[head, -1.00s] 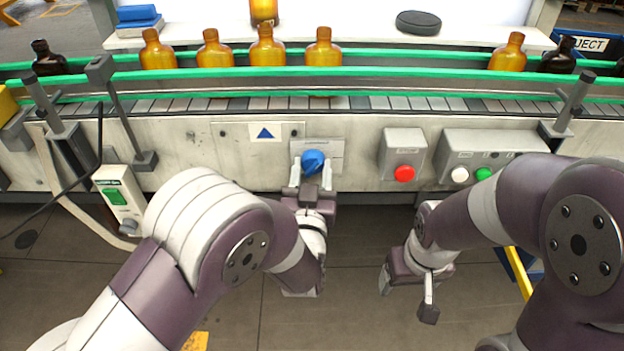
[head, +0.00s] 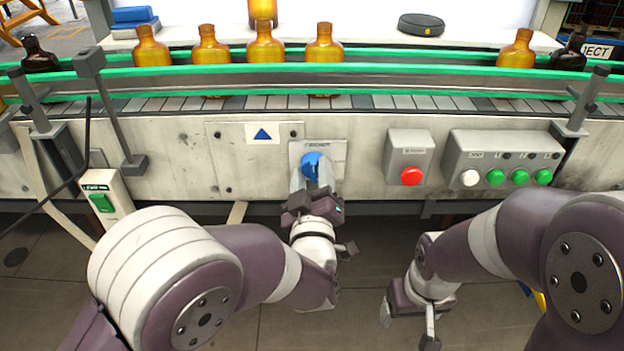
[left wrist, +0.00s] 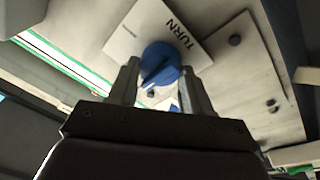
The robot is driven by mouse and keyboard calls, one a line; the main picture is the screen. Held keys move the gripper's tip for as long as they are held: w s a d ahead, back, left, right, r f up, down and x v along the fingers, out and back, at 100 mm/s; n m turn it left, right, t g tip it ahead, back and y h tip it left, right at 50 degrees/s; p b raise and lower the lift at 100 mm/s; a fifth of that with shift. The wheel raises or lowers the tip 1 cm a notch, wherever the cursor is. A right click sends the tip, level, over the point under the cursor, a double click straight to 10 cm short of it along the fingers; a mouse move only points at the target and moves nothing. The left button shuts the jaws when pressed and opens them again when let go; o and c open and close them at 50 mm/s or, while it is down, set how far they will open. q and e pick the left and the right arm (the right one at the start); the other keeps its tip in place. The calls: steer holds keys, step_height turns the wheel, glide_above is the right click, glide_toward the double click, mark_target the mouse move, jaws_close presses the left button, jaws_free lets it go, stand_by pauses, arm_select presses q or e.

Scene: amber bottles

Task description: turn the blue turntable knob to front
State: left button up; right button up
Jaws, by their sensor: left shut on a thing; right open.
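The blue turntable knob (head: 312,166) sits on a pale plate (head: 335,152) on the front panel of the conveyor. It also shows in the left wrist view (left wrist: 160,64), beside the word TURN on its plate. My left gripper (head: 311,180) is at the knob, with its fingers on either side and shut on it. In the left wrist view the fingers (left wrist: 160,84) reach up to the knob's edges. The front part of the knob is partly hidden by the fingers in the head view. My right gripper (head: 409,322) is open and empty, low in front of the conveyor.
A box with a red button (head: 411,176) and a box with white and green buttons (head: 495,177) are right of the knob. Amber bottles (head: 325,46) stand on the conveyor behind green rails (head: 400,58).

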stand_by(0.4)
arm_select(q)
steer(key=o, duration=1.1)
steer(key=shift+c, duration=0.2)
steer(key=s+f, duration=0.2)
steer(key=s, duration=1)
steer(key=shift+s+a+p, duration=0.2)
steer(key=shift+s+p, duration=0.05)
steer(key=shift+p, duration=0.15)
